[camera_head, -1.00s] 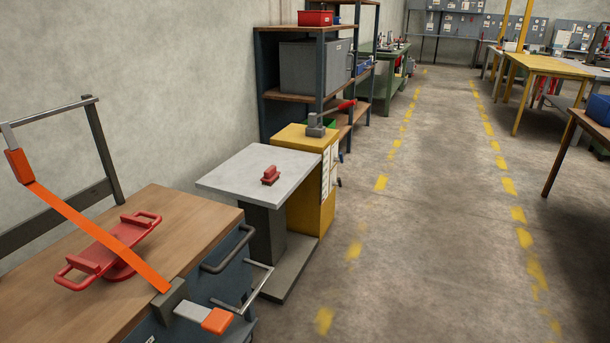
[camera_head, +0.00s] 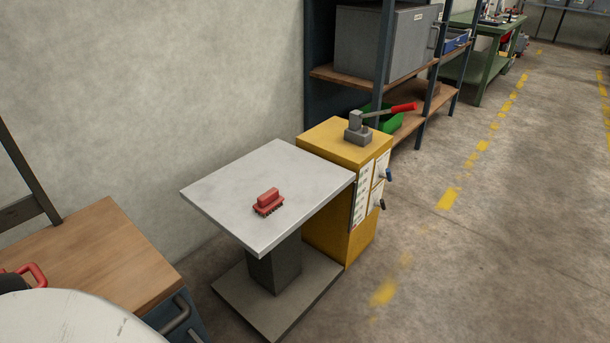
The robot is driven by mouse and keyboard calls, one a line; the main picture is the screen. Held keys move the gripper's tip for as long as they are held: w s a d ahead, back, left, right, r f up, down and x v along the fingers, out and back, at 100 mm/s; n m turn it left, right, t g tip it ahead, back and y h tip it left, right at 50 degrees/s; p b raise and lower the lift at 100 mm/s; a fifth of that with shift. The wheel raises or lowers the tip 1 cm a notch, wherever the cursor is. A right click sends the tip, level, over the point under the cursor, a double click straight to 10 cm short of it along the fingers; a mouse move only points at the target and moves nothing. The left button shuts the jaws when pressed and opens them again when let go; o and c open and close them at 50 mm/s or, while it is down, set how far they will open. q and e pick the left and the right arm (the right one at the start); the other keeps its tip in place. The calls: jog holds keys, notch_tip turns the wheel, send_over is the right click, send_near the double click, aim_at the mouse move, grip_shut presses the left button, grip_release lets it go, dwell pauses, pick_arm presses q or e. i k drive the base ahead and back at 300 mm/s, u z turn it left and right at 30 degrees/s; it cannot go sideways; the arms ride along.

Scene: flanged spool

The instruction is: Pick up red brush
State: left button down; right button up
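The red brush (camera_head: 268,201) lies on the light grey top of a pedestal table (camera_head: 228,202), near the middle. It has a raised red block handle and dark bristles along its lower edge. Nothing touches it. Neither of my grippers shows. A white rounded shape at the lower left seems to be part of my arm.
A wooden-topped bench (camera_head: 95,255) stands at the left with a red handle (camera_head: 28,270) partly hidden. A yellow cabinet (camera_head: 325,225) bearing a red-handled lever tool (camera_head: 358,128) adjoins the table. Shelving (camera_head: 375,75) stands behind. The floor at right is open.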

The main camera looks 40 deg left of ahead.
aim_at(271, 200)
jog(key=i, duration=2.2)
jog(key=u, duration=3.4)
